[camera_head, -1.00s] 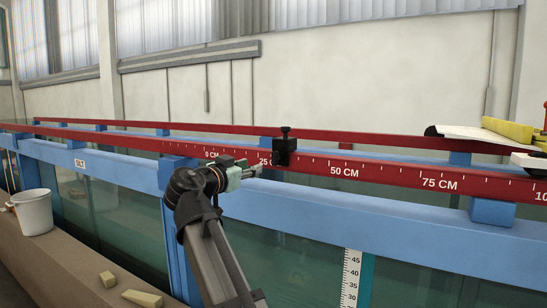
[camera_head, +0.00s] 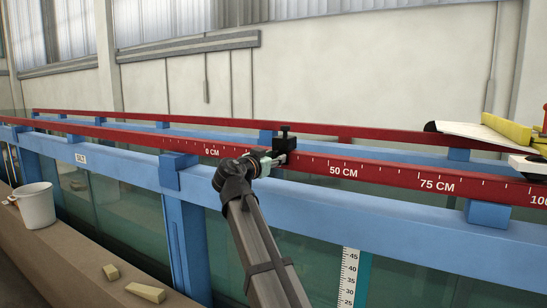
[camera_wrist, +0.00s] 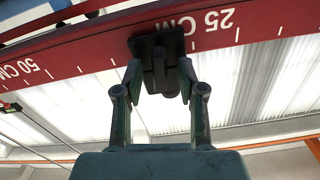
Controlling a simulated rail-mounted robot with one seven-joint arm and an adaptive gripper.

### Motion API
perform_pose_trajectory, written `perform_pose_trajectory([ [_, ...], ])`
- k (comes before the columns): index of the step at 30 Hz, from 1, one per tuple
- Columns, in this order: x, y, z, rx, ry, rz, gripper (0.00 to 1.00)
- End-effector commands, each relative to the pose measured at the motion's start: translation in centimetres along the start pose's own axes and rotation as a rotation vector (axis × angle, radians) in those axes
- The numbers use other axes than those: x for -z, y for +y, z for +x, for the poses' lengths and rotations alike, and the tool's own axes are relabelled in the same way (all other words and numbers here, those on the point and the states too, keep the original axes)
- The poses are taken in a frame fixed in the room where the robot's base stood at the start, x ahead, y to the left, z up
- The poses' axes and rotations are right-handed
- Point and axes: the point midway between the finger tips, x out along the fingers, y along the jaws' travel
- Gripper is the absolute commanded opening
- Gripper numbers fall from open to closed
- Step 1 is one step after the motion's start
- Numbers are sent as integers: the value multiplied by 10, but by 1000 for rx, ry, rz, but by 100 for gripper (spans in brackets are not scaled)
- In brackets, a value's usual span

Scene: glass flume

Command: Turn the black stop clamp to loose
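The black stop clamp (camera_head: 284,143) sits on the red graduated rail (camera_head: 400,177), between the 25 and 50 CM marks, with a small knob standing up on top. My gripper (camera_head: 278,159) is at the clamp's near lower side in the head view, and covers part of the rail there. In the wrist view the clamp (camera_wrist: 158,42) is straight ahead, with a dark lever-like part pointing towards me. My open fingers (camera_wrist: 160,72) stand on either side of that part's end. Whether either finger touches it I cannot tell.
A blue frame with glass walls (camera_head: 420,235) runs under the rail. A second red rail (camera_head: 375,136) lies behind. A white board and yellow block (camera_head: 507,127) are on the right. A white bucket (camera_head: 36,208) and yellowish wedges (camera_head: 146,292) lie on the left ledge.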

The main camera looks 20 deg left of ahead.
Motion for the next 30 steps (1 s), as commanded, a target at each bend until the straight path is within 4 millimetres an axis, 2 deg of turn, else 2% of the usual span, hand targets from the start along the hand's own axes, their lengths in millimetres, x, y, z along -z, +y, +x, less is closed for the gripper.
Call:
perform_pose_trajectory([
  [5,0,0,0,0,0,0,40],
  [8,0,0,0,0,0,0,8],
  [9,0,0,0,0,0,0,0],
  [22,-1,0,0,0,1,-30,0],
  [30,-3,-1,0,-1,1,-169,0],
])
